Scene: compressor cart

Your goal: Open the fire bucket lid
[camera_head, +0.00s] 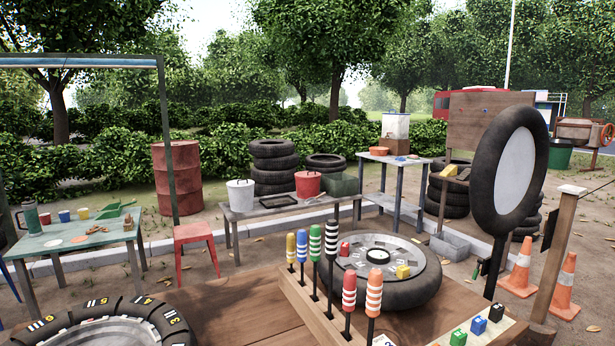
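A red bucket (308,185) stands on a low grey bench in the middle of the view. Its top looks covered by a flat lid with a small dark handle, though it is too small to be sure. A white bucket (240,196) stands to its left on the same bench, also with a dark handle on top. No label shows which one is the fire bucket; the red colour fits it. My gripper is not in view.
The bench (284,208) also bears a dark tray (278,201) and a green box (342,184). A wooden table with striped pegs (332,240) and a tyre (388,290) fills the foreground. A red stool (195,236) stands left of the bench. Orange cones (520,270) stand at right.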

